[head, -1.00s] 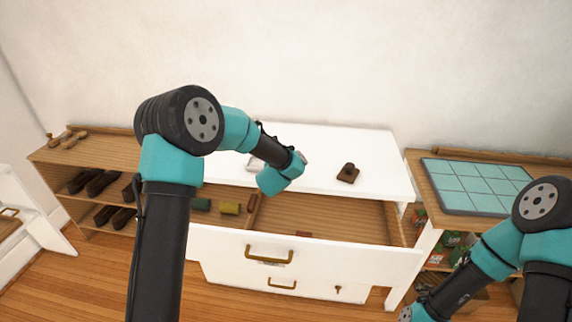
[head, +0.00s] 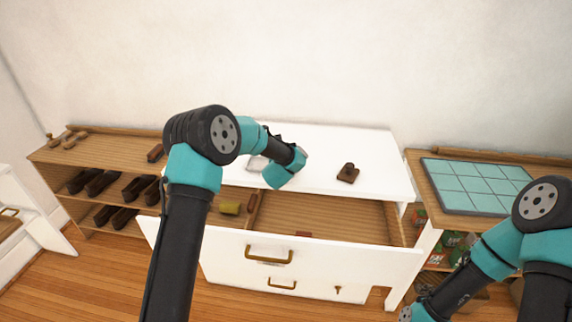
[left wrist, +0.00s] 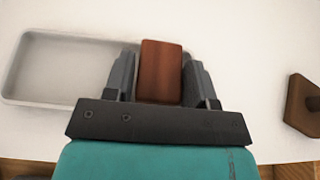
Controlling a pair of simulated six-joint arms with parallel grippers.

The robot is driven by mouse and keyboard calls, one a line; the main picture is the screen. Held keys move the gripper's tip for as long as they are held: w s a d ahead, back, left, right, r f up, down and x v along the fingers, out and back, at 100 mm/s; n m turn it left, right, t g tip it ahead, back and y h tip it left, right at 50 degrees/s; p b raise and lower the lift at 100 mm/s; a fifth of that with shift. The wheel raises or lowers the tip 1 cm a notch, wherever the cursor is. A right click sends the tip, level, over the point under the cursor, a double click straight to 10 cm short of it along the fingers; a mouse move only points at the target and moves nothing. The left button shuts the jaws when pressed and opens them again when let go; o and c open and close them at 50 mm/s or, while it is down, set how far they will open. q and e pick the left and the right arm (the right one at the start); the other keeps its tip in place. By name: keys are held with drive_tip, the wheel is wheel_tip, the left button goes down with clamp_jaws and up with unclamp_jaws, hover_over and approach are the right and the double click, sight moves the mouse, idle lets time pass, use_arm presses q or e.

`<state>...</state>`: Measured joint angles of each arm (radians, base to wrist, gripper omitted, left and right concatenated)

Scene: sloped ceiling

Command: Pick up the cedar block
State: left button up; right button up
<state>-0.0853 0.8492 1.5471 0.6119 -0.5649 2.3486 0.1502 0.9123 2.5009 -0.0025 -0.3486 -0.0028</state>
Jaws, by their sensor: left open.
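In the left wrist view a reddish-brown block (left wrist: 160,72), which looks like the cedar block, is between the two fingers of my left gripper (left wrist: 160,60). The fingers stand open on either side of it, over the white cabinet top (left wrist: 250,60). I cannot tell whether either finger touches it. In the head view my left wrist hides this block and the fingers. My right arm shows at the lower right of the head view, its gripper out of sight.
A shallow pale tray (left wrist: 60,70) lies left of the block. A dark brown knobbed block (head: 348,173) sits farther right on the top. A teal tiled board (head: 475,187) lies on the right-hand shelf unit.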

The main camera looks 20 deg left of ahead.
use_arm(q)
drive_tip(key=shift+x, duration=0.9)
drive_tip(key=c, duration=0.6)
